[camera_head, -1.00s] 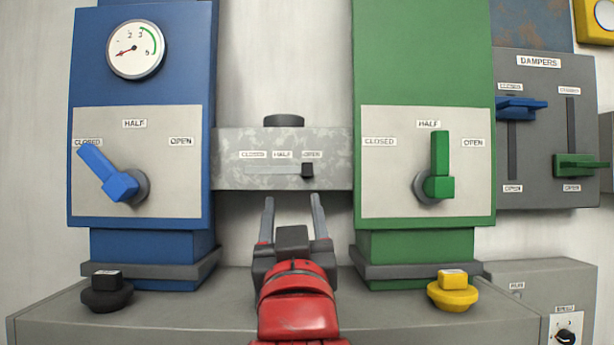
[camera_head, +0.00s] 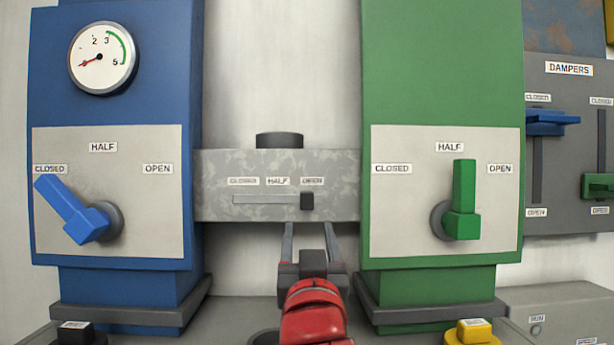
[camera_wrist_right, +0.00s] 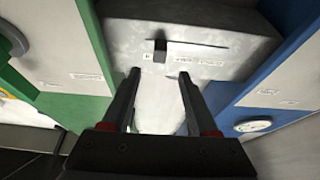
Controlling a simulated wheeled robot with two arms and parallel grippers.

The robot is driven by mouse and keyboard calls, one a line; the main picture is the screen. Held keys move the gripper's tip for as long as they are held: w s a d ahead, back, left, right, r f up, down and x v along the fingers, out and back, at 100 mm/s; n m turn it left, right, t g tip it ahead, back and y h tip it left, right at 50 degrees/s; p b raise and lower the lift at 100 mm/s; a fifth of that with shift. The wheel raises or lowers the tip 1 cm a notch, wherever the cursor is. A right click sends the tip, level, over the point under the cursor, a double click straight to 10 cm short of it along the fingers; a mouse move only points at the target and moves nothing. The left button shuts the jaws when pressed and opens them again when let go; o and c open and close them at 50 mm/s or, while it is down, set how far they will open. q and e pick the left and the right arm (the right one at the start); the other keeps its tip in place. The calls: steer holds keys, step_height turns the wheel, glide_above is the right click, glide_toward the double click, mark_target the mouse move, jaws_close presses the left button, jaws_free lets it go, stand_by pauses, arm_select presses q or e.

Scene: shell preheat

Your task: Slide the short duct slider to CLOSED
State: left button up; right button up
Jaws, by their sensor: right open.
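The short duct (camera_head: 215,170) is a grey mottled box between the blue and green units. Its small black slider knob (camera_head: 307,201) sits at the right end of the slot, under the OPEN label. In the right wrist view the knob (camera_wrist_right: 160,46) shows beyond the fingertips, near the duct's face. My right gripper (camera_head: 309,229) is open and empty, its fingertips just below the duct's lower edge in the head view. The wrist view shows its fingers (camera_wrist_right: 157,76) apart with nothing between them. My left gripper is not in view.
The blue unit's lever (camera_head: 70,210) points to CLOSED. The green unit's lever (camera_head: 462,200) stands upright near HALF. The dampers panel (camera_head: 560,190) is at the right. A black button (camera_head: 78,335) and a yellow button (camera_head: 472,335) are at the bottom.

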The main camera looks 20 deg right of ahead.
mark_target(307, 203)
steer(key=p+x, duration=0.4)
steer(key=shift+d+r+p, duration=0.1)
steer(key=shift+r+p, duration=0.2)
steer(key=shift+r, duration=0.15)
steer(key=x, duration=0.1)
steer(key=p+x, duration=0.1)
steer(key=x, duration=0.3)
steer(key=shift+w+f, duration=0.3)
jaws_close()
stand_by(0.5)
